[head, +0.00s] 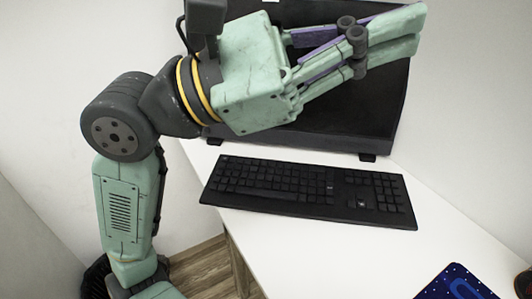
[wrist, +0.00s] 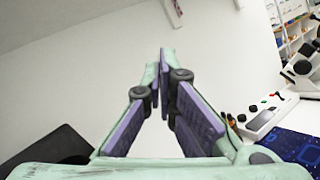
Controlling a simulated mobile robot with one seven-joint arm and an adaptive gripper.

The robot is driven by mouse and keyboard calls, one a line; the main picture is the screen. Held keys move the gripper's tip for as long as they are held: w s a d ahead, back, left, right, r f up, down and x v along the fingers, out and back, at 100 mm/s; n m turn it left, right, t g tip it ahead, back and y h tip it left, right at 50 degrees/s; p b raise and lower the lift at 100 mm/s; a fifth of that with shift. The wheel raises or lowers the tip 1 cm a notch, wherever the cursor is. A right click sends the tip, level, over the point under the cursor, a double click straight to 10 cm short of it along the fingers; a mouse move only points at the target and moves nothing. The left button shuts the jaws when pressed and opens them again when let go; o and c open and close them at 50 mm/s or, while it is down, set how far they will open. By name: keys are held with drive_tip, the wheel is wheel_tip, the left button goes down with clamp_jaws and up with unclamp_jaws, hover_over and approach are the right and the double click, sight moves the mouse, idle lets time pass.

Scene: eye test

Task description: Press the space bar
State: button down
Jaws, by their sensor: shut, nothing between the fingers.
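A black keyboard (head: 338,204) lies flat on the white table in the head view, its number pad at the right end. Its keys are all dark, and I cannot clearly tell the space bar from the rest. My gripper (head: 421,22) is raised above and behind the keyboard, in front of a black panel, with its fingers pointing right. Its fingers are shut with nothing between them. In the wrist view the fingertips (wrist: 163,58) come together in the middle. I cannot make out the keyboard in that view.
A large black panel on short feet (head: 330,140) stands behind the keyboard. A dark blue mat (head: 453,284) lies at the lower right. The white table (head: 400,235) is clear between them. The wrist view shows a white device with a joystick (wrist: 262,118) and shelves (wrist: 292,15).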

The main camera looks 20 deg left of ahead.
drive_tip(key=w+f+n+t+y, duration=0.1)
drive_tip(key=w+f+t+y, duration=0.1)
drive_tip(key=w+f+y, duration=0.25)
drive_tip(key=n+g+y, duration=0.2)
drive_tip(key=n+y, duration=0.1)
drive_tip(key=y, duration=0.8)
hover_over(267, 196)
wheel_tip(267, 196, down, 19)
drive_tip(key=shift+r, duration=0.25)
drive_tip(key=shift+f, duration=0.1)
wheel_tip(267, 196, down, 8)
drive_tip(key=b, duration=0.5)
drive_tip(key=shift+w+f+b, duration=0.1)
drive_tip(key=shift+f+b, duration=0.25)
drive_tip(key=shift+b, duration=0.1)
drive_tip(key=shift+f+b, duration=0.4)
drive_tip(key=shift+b, duration=0.45)
